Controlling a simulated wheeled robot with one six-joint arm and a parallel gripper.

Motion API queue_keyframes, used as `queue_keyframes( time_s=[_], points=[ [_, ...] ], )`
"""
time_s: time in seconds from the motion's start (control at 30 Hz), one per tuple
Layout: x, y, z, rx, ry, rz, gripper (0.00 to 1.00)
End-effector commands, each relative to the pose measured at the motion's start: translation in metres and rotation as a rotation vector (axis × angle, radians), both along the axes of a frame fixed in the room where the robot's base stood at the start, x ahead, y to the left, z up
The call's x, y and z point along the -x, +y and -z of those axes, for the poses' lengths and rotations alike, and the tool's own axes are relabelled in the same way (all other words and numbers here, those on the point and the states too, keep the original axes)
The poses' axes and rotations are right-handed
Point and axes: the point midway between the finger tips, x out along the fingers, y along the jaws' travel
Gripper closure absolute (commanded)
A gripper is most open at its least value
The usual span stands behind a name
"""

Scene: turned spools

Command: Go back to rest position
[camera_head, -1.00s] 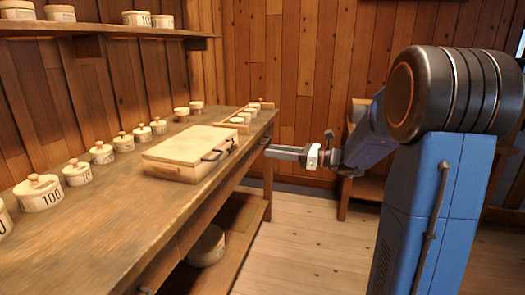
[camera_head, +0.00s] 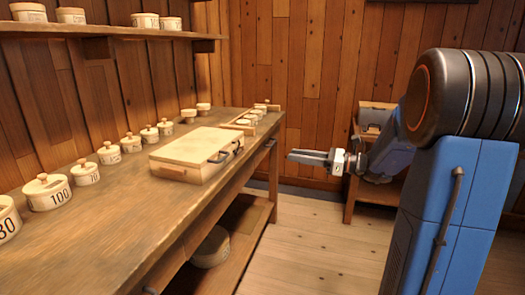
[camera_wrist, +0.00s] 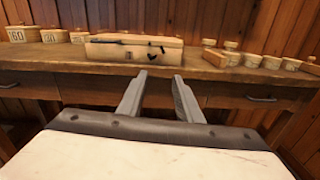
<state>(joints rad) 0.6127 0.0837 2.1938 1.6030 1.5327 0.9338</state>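My gripper (camera_head: 308,158) is held out in the air to the right of the workbench (camera_head: 115,225), clear of its front edge. In the wrist view my gripper (camera_wrist: 161,80) shows two grey fingers standing apart, with nothing between them. Past the fingertips, a closed wooden case (camera_wrist: 134,48) lies on the bench. The case also shows in the head view (camera_head: 195,155), with a dark handle on its right side. My gripper touches nothing.
Several numbered lidded pots (camera_head: 47,192) stand in a row along the back of the bench. More pots sit on a wall shelf (camera_head: 110,31). A round box (camera_head: 212,247) is on the lower shelf. A wooden stand (camera_head: 368,195) is behind my arm. The floor (camera_head: 300,245) is clear.

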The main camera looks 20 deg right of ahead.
Motion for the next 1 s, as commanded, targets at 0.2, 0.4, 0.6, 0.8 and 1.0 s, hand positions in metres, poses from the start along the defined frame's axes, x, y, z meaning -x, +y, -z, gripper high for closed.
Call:
queue_keyframes(
  time_s=[0.2, 0.4, 0.6, 0.8, 1.0],
  points=[
    [0.01, 0.017, 0.001, 0.054, -0.007, -0.033, 0.68],
    [0.059, 0.082, 0.017, 0.313, -0.06, -0.186, 0.68],
    [0.126, 0.133, 0.045, 0.634, -0.161, -0.384, 0.68],
    [0.191, 0.157, 0.073, 0.947, -0.301, -0.588, 0.68],
    [0.248, 0.156, 0.098, 1.254, -0.475, -0.798, 0.68]
  ],
)
